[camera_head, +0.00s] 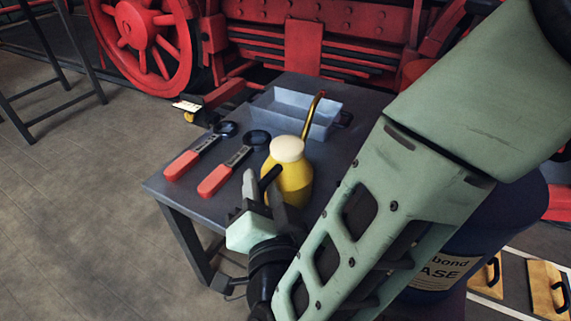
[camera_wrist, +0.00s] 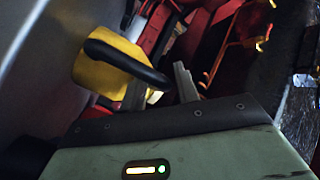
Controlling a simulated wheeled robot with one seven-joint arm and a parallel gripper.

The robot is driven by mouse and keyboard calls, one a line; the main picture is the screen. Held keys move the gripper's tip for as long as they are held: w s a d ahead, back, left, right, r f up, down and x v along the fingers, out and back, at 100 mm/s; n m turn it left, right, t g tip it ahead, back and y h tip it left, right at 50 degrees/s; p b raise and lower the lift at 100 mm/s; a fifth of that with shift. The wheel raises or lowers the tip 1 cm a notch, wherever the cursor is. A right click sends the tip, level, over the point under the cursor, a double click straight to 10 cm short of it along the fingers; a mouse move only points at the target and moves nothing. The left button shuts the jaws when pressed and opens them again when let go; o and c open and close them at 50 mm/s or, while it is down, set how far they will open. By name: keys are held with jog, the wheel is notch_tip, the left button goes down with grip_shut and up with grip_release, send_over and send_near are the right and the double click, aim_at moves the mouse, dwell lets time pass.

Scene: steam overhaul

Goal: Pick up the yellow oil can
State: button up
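The yellow oil can (camera_head: 292,183) stands upright on the dark table (camera_head: 366,105). It has a cream top, a thin brass spout pointing up and back, and a black handle on the near left side. My gripper (camera_head: 262,186) is at this handle side, with its fingers apart. In the wrist view, the can's yellow body (camera_wrist: 100,75) and curved black handle (camera_wrist: 122,58) show. The handle's end reaches toward the space between the two grey fingers (camera_wrist: 160,78). Whether it touches either finger I cannot tell. My arm hides the table's right part.
Two red-handled tools (camera_head: 187,160) (camera_head: 223,177) lie left of the can. A blue-grey tray (camera_head: 318,130) sits behind it. A dark drum (camera_head: 440,270) stands to the right, partly behind my arm. A red locomotive (camera_head: 300,45) is behind the table.

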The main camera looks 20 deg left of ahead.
grip_shut()
jog(key=shift+r, duration=0.1)
